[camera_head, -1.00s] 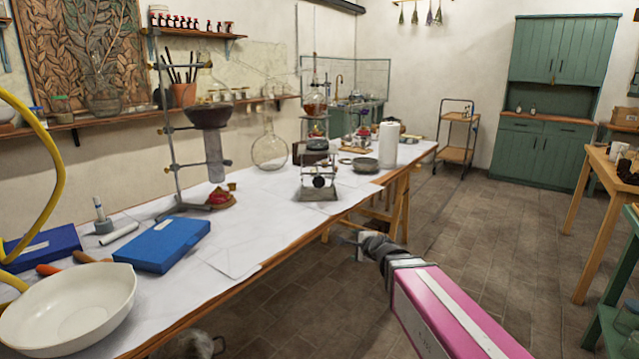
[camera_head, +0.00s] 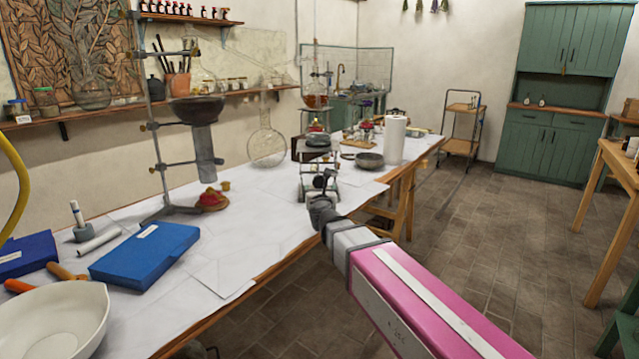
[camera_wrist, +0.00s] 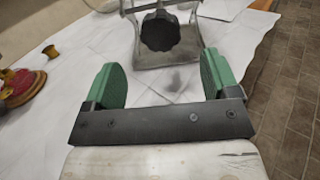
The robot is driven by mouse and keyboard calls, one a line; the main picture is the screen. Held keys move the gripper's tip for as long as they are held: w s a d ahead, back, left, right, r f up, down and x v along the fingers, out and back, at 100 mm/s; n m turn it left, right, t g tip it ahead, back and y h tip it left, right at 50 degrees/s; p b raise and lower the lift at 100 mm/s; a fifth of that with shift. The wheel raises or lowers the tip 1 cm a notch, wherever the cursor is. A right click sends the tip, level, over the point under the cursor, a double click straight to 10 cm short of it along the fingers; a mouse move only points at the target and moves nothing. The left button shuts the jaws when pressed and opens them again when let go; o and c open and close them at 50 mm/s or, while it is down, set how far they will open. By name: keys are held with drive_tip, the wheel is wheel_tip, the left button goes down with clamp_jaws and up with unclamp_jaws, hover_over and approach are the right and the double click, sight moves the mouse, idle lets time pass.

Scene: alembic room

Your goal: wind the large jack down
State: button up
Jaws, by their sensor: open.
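A metal lab jack (camera_head: 304,188) stands near the right edge of the papered table, with a dark round dish (camera_head: 318,142) on top. Its black star-shaped knob (camera_wrist: 160,32) faces me at the top of the wrist view, ahead of my gripper (camera_wrist: 160,72) and roughly centred between the fingers. The green-padded fingers are wide apart and empty, with a gap between them and the knob. In the head view my gripper (camera_head: 322,200) overlaps the jack's lower front and hides part of it. I cannot tell whether this jack is the large one.
A retort stand (camera_head: 158,150) and a red item on a wooden base (camera_head: 211,200) are to the left. A round flask (camera_head: 266,146) stands behind. A blue box (camera_head: 145,253) and white bowl (camera_head: 52,322) are nearer. A paper towel roll (camera_head: 394,140) stands farther back.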

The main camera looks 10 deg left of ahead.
sight(320, 183)
drive_tip(key=x, duration=0.8)
drive_tip(key=shift+w+a, duration=0.15)
drive_tip(key=c, duration=0.9)
